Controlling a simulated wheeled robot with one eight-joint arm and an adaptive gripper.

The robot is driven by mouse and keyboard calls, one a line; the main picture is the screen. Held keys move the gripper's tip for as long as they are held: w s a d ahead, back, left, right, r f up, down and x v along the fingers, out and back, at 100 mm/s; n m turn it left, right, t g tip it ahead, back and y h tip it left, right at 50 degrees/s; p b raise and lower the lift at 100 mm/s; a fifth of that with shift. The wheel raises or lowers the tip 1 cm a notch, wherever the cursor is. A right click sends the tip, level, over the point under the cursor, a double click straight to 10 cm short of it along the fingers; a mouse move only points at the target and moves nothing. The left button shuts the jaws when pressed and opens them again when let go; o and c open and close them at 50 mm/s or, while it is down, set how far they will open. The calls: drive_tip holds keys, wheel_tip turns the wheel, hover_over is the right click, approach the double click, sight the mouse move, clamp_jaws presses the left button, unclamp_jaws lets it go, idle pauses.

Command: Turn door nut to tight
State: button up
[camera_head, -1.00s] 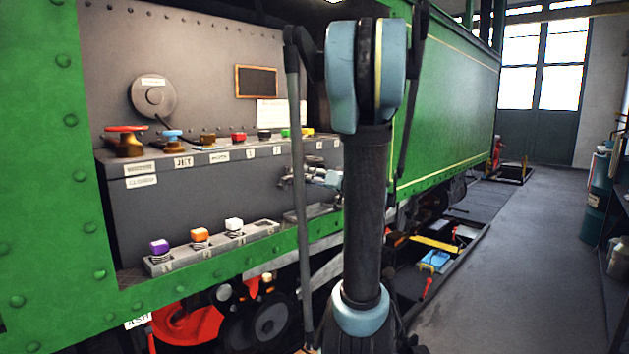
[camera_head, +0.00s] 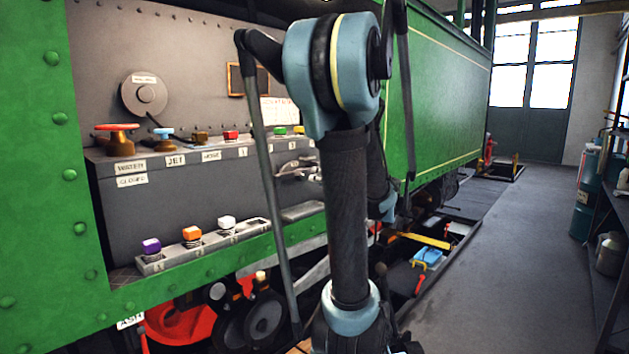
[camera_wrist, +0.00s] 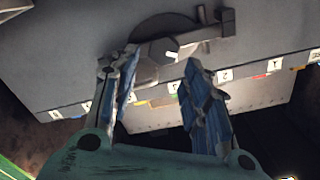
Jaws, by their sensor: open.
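In the wrist view, the door nut (camera_wrist: 163,50) is a grey block-shaped nut with a white mark on its face. It sits on a round grey door plate (camera_wrist: 150,25) with a bar beside it, on a grey box front. My gripper (camera_wrist: 160,58) is open, its two blue fingers spread with the nut seen between and just beyond their tips. I cannot tell whether either finger touches it. In the head view, grey metal fittings (camera_head: 297,168) show on the box front, partly beside my arm. My gripper is hidden there.
The grey box (camera_head: 185,195) carries a red-topped valve (camera_head: 119,138), a blue-topped valve (camera_head: 163,138) and several coloured knobs. Purple (camera_head: 151,246), orange (camera_head: 191,235) and white (camera_head: 226,224) buttons sit below. Tools lie in the pit at right; the grey floor (camera_head: 500,260) beyond is clear.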

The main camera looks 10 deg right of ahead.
drive_tip(key=v, duration=0.4)
drive_tip(key=shift+s, duration=0.1)
idle(0.4)
